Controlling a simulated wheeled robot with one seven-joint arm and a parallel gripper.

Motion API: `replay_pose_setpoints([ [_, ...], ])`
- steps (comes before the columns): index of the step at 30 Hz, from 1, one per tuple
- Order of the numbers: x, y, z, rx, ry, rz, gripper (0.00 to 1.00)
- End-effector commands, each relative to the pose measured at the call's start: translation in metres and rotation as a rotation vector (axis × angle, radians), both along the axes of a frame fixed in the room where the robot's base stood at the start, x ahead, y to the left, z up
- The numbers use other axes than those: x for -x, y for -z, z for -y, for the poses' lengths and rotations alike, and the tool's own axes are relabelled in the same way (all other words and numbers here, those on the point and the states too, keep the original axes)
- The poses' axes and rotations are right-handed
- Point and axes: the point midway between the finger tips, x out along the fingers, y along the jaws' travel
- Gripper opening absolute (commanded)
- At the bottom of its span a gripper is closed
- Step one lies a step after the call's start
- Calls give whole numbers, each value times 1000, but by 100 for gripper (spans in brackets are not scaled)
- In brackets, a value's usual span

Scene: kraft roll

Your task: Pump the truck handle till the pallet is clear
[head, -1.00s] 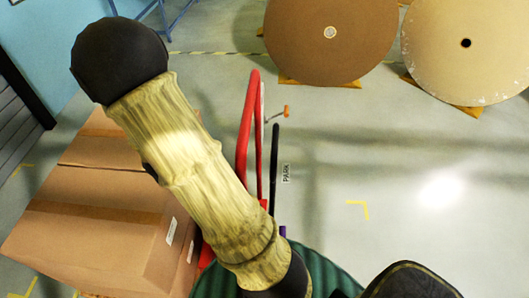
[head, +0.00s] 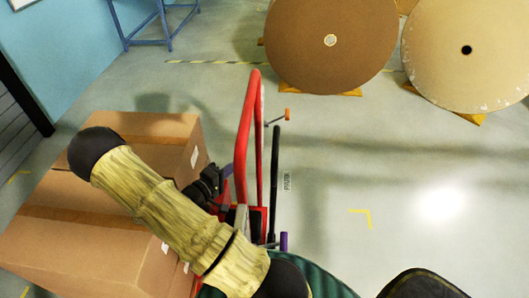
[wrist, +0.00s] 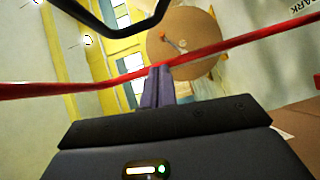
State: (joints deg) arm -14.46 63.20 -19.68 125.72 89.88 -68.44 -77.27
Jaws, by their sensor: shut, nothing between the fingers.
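The red truck handle (head: 245,130) stands as a tall, narrow loop in the middle of the head view. In the wrist view a red bar of it (wrist: 230,45) crosses the picture in front of the fingertips. My gripper (head: 228,172) is just left of the handle in the head view. Its purple fingers (wrist: 158,85) are closed together and empty, with their tips close to the red bar. I cannot tell whether they touch it. Brown cartons (head: 90,215) are stacked left of the truck. The pallet under them is hidden.
An orange-tipped lever (head: 288,114), a black bar (head: 275,170) by a PARK label, and a purple-tipped lever (head: 283,242) are close to the handle. Two large kraft rolls (head: 330,70) (head: 475,75) stand at the back.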

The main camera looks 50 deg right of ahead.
Motion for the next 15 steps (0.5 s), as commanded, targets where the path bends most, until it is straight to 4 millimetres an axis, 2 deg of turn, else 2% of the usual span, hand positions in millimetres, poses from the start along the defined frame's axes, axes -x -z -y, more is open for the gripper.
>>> replay_pose_setpoints([
  [8, 0, 1, 13, -2, 2, 1, 0],
  [15, -1, 3, 52, -1, 4, 2, 0],
])
